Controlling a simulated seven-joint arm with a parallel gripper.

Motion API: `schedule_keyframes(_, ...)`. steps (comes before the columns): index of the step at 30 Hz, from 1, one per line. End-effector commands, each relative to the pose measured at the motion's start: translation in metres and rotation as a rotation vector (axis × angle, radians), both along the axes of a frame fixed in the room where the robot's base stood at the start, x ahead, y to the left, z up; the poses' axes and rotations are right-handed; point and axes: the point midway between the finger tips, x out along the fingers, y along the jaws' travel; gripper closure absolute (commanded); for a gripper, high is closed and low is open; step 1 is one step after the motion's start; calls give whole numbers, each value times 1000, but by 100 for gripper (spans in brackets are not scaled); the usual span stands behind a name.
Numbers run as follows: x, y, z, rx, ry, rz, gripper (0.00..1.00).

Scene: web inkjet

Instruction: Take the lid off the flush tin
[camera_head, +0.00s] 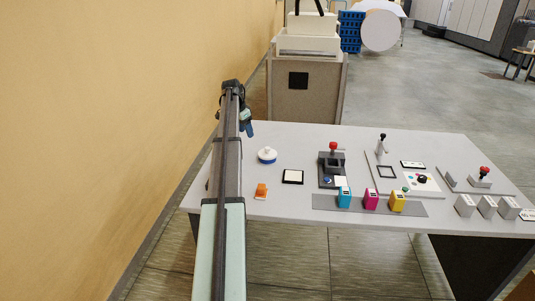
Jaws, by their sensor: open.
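My gripper (247,127) is at the far end of my arm, above the table's back left edge. It is open, and I see nothing in it. It is up and to the left of the tin, apart from it. The fingertips are small and partly hidden by the arm.
A dark red-knobbed fixture (332,167) stands further right, behind cyan, magenta and yellow containers (371,199). A yellow wall (110,130) runs along the left.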

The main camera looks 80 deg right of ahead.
Motion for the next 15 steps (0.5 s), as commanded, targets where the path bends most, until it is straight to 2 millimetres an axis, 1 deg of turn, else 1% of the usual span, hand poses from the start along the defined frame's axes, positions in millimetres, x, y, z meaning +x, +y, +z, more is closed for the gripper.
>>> schedule_keyframes(1,-18,-12,9,0,0,-8,42)
schedule_keyframes(3,-37,-20,18,0,-1,-12,42)
schedule_keyframes(6,-54,-26,26,1,0,-15,42)
schedule_keyframes(8,-59,-28,28,2,-1,-16,42)
schedule_keyframes(11,-64,-29,26,3,-1,-17,42)
schedule_keyframes(15,-66,-30,13,5,0,-17,42)
